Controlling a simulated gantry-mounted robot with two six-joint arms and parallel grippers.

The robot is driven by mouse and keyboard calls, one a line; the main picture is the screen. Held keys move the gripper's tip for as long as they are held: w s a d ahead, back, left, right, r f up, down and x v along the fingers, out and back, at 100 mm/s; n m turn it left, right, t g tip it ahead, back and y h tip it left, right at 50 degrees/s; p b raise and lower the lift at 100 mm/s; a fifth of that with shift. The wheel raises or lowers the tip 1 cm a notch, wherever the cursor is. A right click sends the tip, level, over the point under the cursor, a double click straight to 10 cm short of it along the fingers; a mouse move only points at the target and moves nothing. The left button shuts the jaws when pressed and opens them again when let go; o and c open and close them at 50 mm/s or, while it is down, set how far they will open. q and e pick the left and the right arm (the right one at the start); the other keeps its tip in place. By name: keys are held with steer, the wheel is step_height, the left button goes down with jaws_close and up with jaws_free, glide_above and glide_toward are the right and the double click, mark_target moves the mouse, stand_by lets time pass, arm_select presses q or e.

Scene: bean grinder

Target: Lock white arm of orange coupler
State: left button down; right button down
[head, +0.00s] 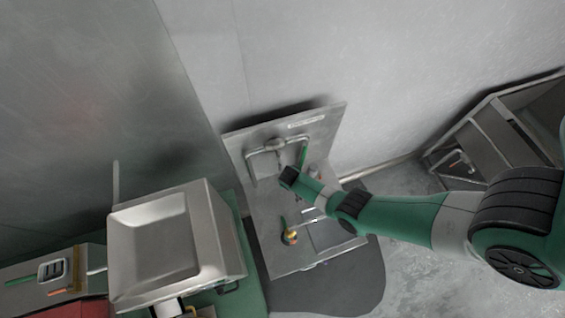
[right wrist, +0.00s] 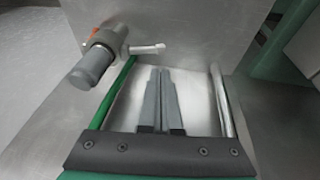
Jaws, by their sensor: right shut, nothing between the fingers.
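In the right wrist view the coupler is at the upper left, with a grey cylinder (right wrist: 92,68), a metal body and a small orange part (right wrist: 94,32). Its white arm (right wrist: 147,49) sticks out to the right, roughly level in the picture. My right gripper (right wrist: 160,72) is shut and empty, its fingertips below the white arm and apart from it in the picture. In the head view my right arm reaches in from the right over the metal station (head: 290,258). It hides part of the station, and I cannot make out the fingertips there. My left gripper is out of view.
A bent tube frame (head: 270,145) with a green section stands on the station's back panel. A small yellow-orange part with a green handle (head: 284,222) is lower on the station. A metal basin (head: 160,245) stands at left, and a metal cabinet (head: 500,130) at right.

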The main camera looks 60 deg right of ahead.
steer(key=b+x, duration=0.9)
steer(key=shift+d+f, duration=0.1)
steer(key=shift+f, duration=0.25)
steer(key=shift+d, duration=0.1)
